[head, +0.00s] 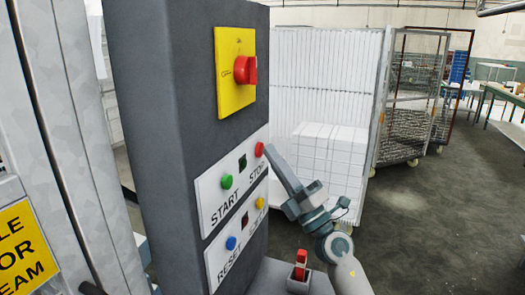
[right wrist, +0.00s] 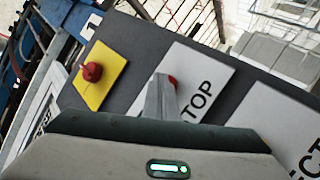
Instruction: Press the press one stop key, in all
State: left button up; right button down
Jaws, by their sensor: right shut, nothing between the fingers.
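The red stop key (head: 259,149) sits on the upper white plate of the grey control column (head: 190,130), above the word STOP. My right gripper (head: 268,151) is shut and empty, with its fingertips right beside the key on its right side. In the right wrist view the shut fingers (right wrist: 161,80) overlap the red stop key (right wrist: 173,82), which shows partly behind them. I cannot tell whether the tips touch it or whether it is pushed in. My left gripper is not in view.
The green start key (head: 227,181) is left of the stop key. A blue reset key (head: 231,243) and a yellow key (head: 260,203) are below. A red rotary switch (head: 245,70) on a yellow plate is above. White foam blocks (head: 330,150) and wire cages (head: 410,90) stand behind.

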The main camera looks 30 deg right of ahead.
jog(key=shift+s+d, duration=0.45)
jog(key=shift+s, duration=0.1)
jog(key=s+d, duration=0.3)
jog(key=shift+s+d, duration=0.15)
jog(key=shift+s, duration=0.25)
dwell(0.4)
dwell(0.9)
